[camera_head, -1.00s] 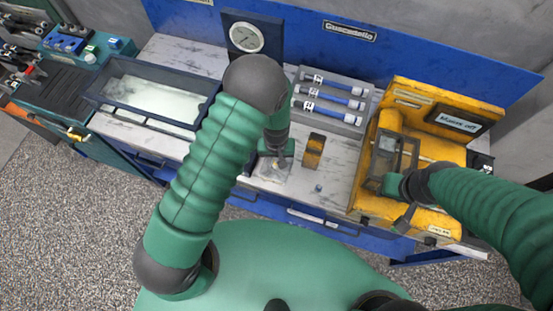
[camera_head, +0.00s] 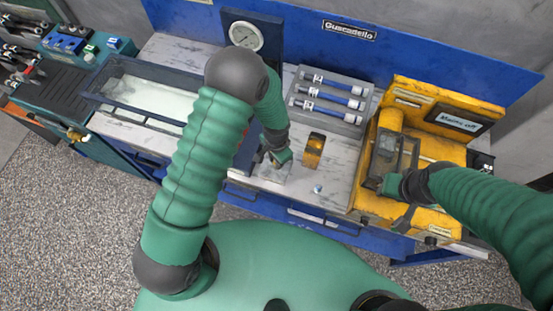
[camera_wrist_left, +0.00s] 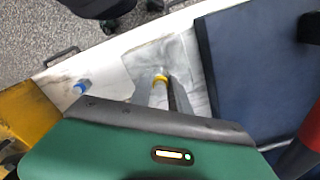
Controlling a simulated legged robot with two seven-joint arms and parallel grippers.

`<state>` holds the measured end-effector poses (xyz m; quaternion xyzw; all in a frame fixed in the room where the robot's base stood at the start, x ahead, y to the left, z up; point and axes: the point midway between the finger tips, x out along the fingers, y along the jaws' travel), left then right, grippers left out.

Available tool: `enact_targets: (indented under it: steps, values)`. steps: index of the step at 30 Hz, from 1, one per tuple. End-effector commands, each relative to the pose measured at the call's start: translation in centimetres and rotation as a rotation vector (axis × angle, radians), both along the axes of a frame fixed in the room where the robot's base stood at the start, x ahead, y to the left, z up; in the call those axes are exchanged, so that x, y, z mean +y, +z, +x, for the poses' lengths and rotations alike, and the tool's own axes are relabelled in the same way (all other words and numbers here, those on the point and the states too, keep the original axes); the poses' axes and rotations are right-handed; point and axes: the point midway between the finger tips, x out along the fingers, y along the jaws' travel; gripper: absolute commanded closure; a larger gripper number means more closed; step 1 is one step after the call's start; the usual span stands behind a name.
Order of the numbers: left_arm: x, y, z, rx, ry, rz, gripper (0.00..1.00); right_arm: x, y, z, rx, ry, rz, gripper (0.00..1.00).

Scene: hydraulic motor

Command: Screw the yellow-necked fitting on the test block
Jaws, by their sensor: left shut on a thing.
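My left gripper (camera_head: 277,160) is low over a pale, partly see-through plate (camera_head: 268,178) near the front of the worktop. In the left wrist view the yellow-necked fitting (camera_wrist_left: 159,80) stands out from under the gripper body, over the plate (camera_wrist_left: 138,62). The gripper is shut on it. No part can be surely picked out as the test block. My right gripper (camera_head: 390,186) is at the window of the yellow machine, its jaws too small to read.
A grey tray (camera_head: 330,118) of blue cylinders, a gauge (camera_head: 245,36) and a dark-rimmed basin (camera_head: 148,100) lie around. The yellow machine (camera_head: 435,150) bounds the right.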

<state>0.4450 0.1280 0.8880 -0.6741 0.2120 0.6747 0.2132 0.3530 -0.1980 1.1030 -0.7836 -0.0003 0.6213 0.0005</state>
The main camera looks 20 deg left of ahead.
Motion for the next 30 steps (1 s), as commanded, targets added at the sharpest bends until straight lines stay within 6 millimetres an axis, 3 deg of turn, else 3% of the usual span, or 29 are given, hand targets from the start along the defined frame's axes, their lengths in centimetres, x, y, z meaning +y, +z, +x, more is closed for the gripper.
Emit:
enact_targets:
  steps: [2, 9, 15, 19, 20, 22, 30]
  values:
    - [0.02, -0.03, -0.12, 0.004, -0.105, 0.000, 1.00, 0.00, 0.14, 0.00, 0.000, 0.000, 0.000, 0.64]
    - [0.03, -0.07, -0.14, 0.004, -0.129, 0.000, 1.00, 0.00, 0.12, 0.00, 0.000, 0.000, 0.000, 0.64]
    - [0.05, -0.03, -0.15, 0.005, -0.330, -0.001, 1.00, 0.00, 0.43, 0.00, 0.000, 0.000, 0.000, 0.64]
    - [0.03, -0.10, -0.15, 0.004, -0.332, 0.000, 1.00, 0.00, 0.35, 0.00, 0.000, 0.000, 0.000, 0.64]
    - [0.03, -0.10, -0.15, 0.004, -0.331, 0.000, 0.77, 0.00, 0.35, 0.00, 0.000, 0.000, 0.000, 0.64]
    - [0.03, -0.10, -0.14, 0.004, -0.330, 0.000, 0.68, 0.00, 0.35, 0.00, 0.000, 0.000, 0.000, 0.64]
    - [-0.01, -0.07, -0.08, 0.002, -0.329, 0.000, 0.65, 0.00, 0.36, 0.00, 0.000, 0.000, 0.000, 0.64]
